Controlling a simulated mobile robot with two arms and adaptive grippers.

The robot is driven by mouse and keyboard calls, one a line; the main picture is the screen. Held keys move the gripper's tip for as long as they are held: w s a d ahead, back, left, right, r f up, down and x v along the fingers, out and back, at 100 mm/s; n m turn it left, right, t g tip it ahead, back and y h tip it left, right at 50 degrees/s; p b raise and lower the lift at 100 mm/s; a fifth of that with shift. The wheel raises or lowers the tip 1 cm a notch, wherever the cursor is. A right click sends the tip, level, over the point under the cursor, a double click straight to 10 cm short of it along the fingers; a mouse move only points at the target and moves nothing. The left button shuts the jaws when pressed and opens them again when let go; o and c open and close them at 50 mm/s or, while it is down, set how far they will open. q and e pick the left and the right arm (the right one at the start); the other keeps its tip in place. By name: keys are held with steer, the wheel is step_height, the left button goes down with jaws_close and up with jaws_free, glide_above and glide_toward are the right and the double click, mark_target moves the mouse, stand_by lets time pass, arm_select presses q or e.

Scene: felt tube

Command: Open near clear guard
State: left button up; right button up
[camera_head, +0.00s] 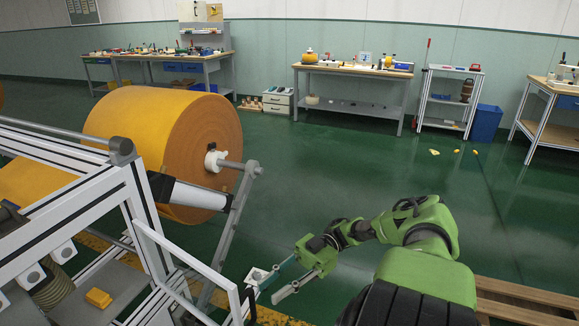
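The machine with the orange felt roll (165,145) stands at the left. A white-edged frame (187,250), which looks like the near clear guard, is on its near side; its panel is see-through and hard to make out. A dark piece (249,303) is at its right end. My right gripper (270,291) is just right of that end, with its two fingers apart and nothing seen between them. Whether a finger touches the frame I cannot tell. My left gripper is not in view.
A grey slanted bar (232,225) and a small white plate (257,276) are close by. A yellow block (98,298) lies inside the machine. A wooden pallet (525,302) is at the lower right. The green floor (360,165) beyond is mostly clear, up to the workbenches (352,70).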

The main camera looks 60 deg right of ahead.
steer(key=shift+v, duration=2.65)
